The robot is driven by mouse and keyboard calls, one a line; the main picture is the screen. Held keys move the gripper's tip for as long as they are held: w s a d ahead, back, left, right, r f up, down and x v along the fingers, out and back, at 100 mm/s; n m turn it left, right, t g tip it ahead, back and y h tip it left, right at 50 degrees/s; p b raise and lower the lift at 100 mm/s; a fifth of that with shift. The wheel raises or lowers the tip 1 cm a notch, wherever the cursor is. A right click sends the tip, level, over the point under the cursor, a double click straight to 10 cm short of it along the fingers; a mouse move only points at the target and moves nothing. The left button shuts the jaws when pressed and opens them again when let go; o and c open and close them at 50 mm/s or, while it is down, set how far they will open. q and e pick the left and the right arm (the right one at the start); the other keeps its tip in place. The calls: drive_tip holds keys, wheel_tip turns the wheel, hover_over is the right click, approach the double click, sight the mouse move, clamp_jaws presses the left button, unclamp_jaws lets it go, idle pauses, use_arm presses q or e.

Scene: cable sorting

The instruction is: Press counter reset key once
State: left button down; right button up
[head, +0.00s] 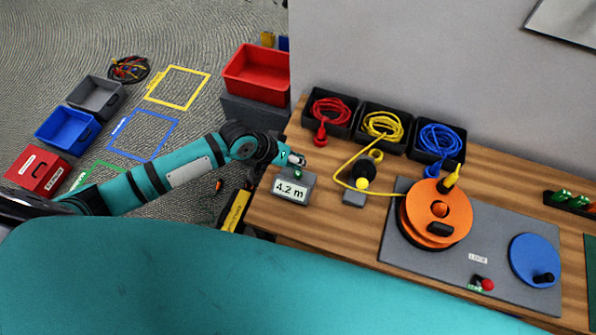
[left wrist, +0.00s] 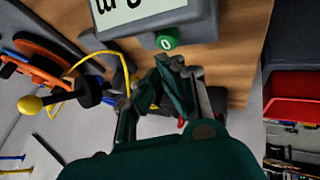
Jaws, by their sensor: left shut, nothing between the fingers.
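The counter (head: 291,188) is a grey box on the left end of the wooden table, its display reading "4.2 m". Its green key (head: 297,174) is on the side toward my left gripper. In the left wrist view the counter (left wrist: 155,24) is at the top, with the round green key (left wrist: 166,43) marked "0". My left gripper (head: 299,160) is shut and empty, just behind the counter. In the left wrist view its fingertips (left wrist: 169,63) are just below the key; I cannot tell whether they touch it. My right gripper is not in view.
Black bins with red (head: 331,107), yellow (head: 383,124) and blue (head: 439,137) cables stand along the wall. A yellow cable runs past a small black-and-yellow device (head: 359,178) to an orange reel (head: 437,212). A red crate (head: 258,72) stands beyond the table's left edge.

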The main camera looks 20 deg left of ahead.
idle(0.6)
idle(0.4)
use_arm(q)
drive_tip(key=shift+f, duration=0.2)
drive_tip(key=shift+f, duration=0.25)
drive_tip(key=shift+f, duration=0.5)
idle(0.6)
drive_tip(key=shift+r+p, duration=0.8)
drive_tip(key=shift+r, duration=0.1)
